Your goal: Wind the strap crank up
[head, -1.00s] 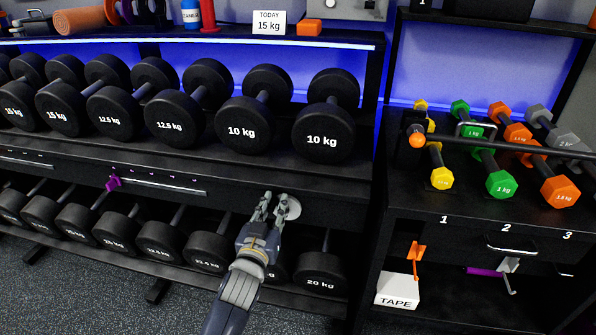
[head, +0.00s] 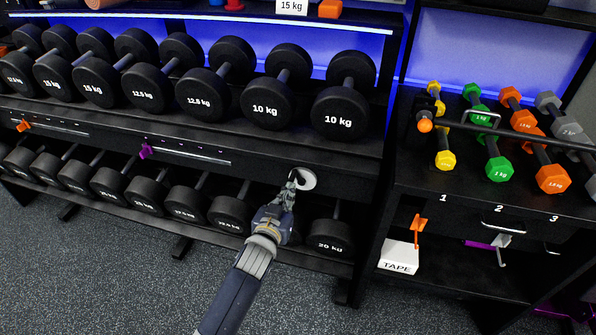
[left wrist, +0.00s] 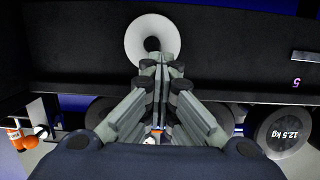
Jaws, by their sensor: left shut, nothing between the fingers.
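My left gripper (head: 294,179) is shut and empty, its fingertips at the lower left edge of a round white disc on the weight rack's front beam. In the left wrist view the shut fingertips (left wrist: 158,60) overlap the lower part of the white disc (left wrist: 136,38), which has a dark centre; I cannot tell if they touch it. A grey bent handle with a purple bar (head: 478,244) sits at the right, under the drawers, and looks like a crank. I cannot tell which of these is the strap crank. My right gripper is out of view.
Black dumbbells (head: 265,104) fill the rack above and below the beam. A white TAPE box (head: 398,258) and an orange clip (head: 419,222) are at the right stand. Coloured small dumbbells (head: 499,168) lie on its top. Open floor (head: 110,270) is in front.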

